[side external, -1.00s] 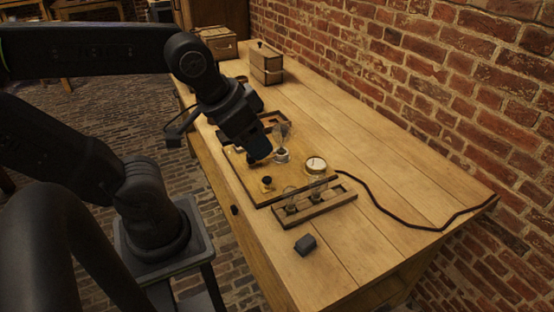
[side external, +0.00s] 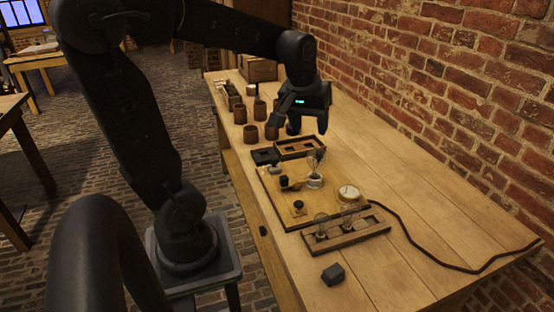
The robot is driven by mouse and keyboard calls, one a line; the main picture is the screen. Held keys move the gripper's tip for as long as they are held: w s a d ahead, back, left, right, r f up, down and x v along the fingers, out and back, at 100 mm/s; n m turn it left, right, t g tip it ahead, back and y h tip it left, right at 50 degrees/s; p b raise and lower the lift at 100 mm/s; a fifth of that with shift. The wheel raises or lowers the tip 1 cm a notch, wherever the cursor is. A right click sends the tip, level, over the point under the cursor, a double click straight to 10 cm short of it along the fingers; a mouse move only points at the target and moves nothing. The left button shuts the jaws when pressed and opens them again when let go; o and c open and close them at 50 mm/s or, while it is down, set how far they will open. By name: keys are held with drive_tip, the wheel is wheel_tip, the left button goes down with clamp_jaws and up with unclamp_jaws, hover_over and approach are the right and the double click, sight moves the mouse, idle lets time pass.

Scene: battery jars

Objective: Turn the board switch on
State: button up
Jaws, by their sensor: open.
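The wooden board (side external: 330,206) lies on the bench with fittings on it. A dark lever-like fitting (side external: 287,183), which may be the switch, sits near its left side; its position is too small to tell. A black knob (side external: 298,206) stands nearer the front edge. A bulb in a pale socket (side external: 315,181) and a round white-faced gauge (side external: 348,193) are also on the board. My gripper (side external: 307,127) is open and empty, pointing down. It is raised behind the board, near a wooden tray, apart from the fittings.
A slotted rack (side external: 367,229) with glass bulbs stands along the board's front edge. A small dark block (side external: 333,273) lies in front. Several brown pots (side external: 240,114) and a wooden tray (side external: 300,147) are behind. A black cord (side external: 440,262) runs right; the right side is clear.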

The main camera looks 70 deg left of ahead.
drive_tip(key=w+a+f+n+g, duration=0.1)
drive_tip(key=a+f+n, duration=0.25)
drive_tip(key=a, duration=0.35)
drive_tip(key=w+a+f+n+g, duration=0.15)
drive_tip(key=a+n, duration=0.25)
drive_tip(key=a, duration=0.4)
drive_tip(key=n+h, duration=0.1)
drive_tip(key=n, duration=0.3)
approach(274, 158)
drive_tip(key=shift+g, duration=0.25)
drive_tip(key=f, duration=0.9)
drive_tip(key=shift+w+a+f, duration=0.1)
drive_tip(key=shift+w+f, duration=0.1)
drive_tip(key=c, duration=0.9)
drive_tip(key=shift+c, duration=0.2)
